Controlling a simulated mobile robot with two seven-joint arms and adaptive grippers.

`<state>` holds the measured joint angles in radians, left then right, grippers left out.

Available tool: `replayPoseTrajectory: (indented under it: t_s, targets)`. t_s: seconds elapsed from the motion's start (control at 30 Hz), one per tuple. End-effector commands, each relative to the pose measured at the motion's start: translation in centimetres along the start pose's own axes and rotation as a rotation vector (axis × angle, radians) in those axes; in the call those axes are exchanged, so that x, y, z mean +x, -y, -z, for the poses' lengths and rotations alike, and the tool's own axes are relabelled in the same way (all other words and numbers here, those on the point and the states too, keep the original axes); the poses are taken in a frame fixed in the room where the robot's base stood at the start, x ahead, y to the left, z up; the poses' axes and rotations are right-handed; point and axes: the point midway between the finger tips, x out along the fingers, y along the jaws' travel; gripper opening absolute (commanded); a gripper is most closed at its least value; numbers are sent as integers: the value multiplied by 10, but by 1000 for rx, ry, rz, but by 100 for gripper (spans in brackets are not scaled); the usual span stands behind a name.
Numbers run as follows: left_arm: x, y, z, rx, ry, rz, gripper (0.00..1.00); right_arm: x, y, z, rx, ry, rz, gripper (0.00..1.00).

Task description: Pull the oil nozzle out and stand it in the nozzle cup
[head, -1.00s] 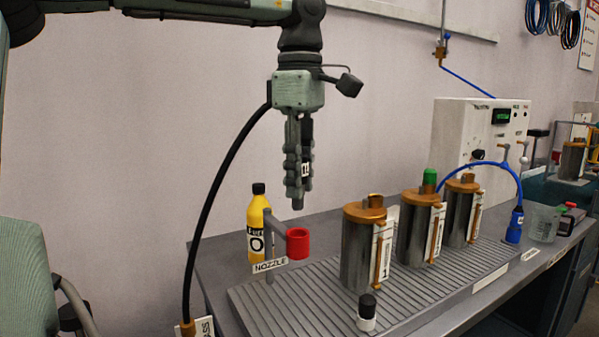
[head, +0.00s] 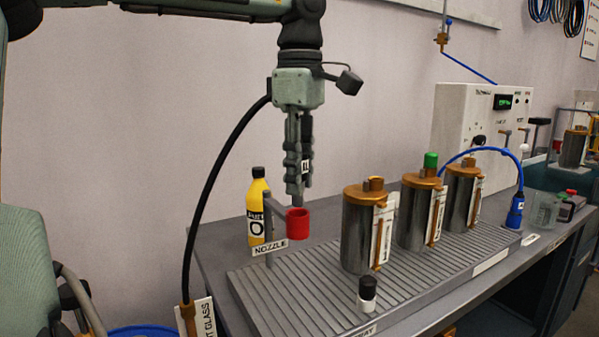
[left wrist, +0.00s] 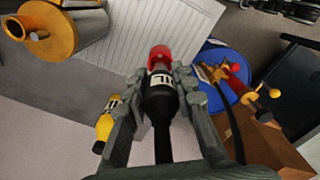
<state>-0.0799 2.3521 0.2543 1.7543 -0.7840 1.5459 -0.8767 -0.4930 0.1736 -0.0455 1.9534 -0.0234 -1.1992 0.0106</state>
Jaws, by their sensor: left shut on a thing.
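The oil nozzle (head: 306,160) is black with a white label and hangs upright, tip down, in my left gripper (head: 299,180). The gripper is shut on it; its fingers hide much of the nozzle. The red nozzle cup (head: 298,226) is on a grey post with a NOZZLE sign. The nozzle tip is right at the cup's mouth; I cannot tell if it is inside the rim. In the left wrist view, the nozzle (left wrist: 160,102) sits between both fingers (left wrist: 160,80) and the red cup (left wrist: 160,56) shows just beyond its end. My right gripper is out of view.
A yellow bottle (head: 257,210) stands close behind the cup. Several metal canisters with gold lids, one being (head: 360,235), stand on the ribbed tray (head: 300,290). A small black-capped bottle (head: 367,293) is at the front. A black hose (head: 212,190) hangs left of my gripper.

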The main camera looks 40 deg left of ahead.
Motion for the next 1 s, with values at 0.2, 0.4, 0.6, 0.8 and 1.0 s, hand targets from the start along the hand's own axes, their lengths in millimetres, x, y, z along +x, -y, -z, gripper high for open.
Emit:
replayPoseTrajectory:
  t_s: [0.2,0.4,0.6,0.8,1.0]
  targets:
    - [-1,0,0,0,1,0,0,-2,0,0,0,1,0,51]
    - [-1,0,0,0,1,0,0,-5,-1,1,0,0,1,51]
    - [0,0,0,0,1,-1,0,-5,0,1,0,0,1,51]
    - [0,0,0,0,0,-1,0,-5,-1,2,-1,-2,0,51]
    - [-1,0,0,0,0,0,0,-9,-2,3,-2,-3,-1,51]
